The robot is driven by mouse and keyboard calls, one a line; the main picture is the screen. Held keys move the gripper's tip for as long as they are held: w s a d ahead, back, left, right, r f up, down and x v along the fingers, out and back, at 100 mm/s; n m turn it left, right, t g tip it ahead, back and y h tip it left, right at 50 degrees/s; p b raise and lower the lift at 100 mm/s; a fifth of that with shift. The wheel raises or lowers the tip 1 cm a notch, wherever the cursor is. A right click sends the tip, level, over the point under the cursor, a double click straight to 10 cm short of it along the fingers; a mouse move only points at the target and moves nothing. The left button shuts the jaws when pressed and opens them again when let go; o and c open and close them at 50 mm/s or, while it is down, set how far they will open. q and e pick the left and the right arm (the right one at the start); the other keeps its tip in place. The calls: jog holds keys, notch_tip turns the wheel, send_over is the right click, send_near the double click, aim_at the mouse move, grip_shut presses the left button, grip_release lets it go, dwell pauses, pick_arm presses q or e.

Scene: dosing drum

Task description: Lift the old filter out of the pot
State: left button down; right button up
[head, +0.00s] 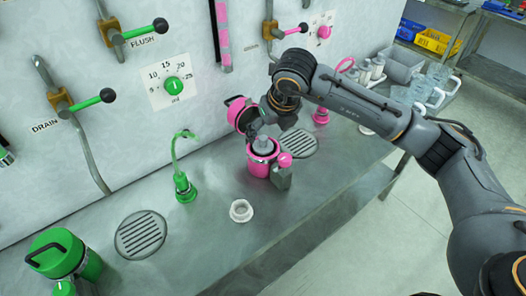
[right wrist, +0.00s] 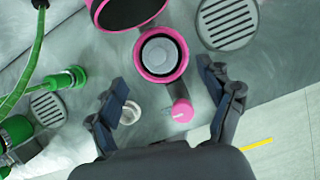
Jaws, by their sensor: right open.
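The pink pot (head: 258,167) stands on the steel bench with its pink lid (head: 240,112) swung open. The pot (right wrist: 143,67) also shows in the right wrist view, below the lid's dark inside. The old filter (right wrist: 159,55), a pale grey round piece, sits inside the pot. My right gripper (right wrist: 161,76) is open and empty, its two fingers spread wide on the near side of the pot's mouth. In the head view the right gripper (head: 262,131) is over the pot and partly hides the filter. I cannot tell its exact height. My left gripper is not in view.
A white ring-shaped part (head: 241,211) lies on the bench in front. Round drain grates (head: 140,235), a green tap (head: 184,188) and a green pot (head: 65,255) are nearby. The front bench is mostly clear.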

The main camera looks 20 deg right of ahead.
aim_at(263, 138)
jog(key=p+x, duration=0.1)
jog(key=x, duration=0.2)
jog(key=shift+w+a+p, duration=0.15)
jog(key=shift+p, duration=0.2)
jog(key=x, duration=0.2)
jog(key=shift+w+f+p, duration=0.15)
jog(key=shift+f+p, duration=0.1)
jog(key=shift+p, duration=0.05)
jog(key=shift+w+f, duration=0.15)
jog(key=shift+f, duration=0.1)
jog(key=shift+a, duration=0.1)
jog(key=shift+c, duration=0.2)
jog(key=c, duration=1.4)
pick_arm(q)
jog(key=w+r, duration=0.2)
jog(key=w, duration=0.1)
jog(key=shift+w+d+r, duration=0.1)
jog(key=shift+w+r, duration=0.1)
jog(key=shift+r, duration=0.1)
pick_arm(e)
jog(key=shift+c, duration=0.9)
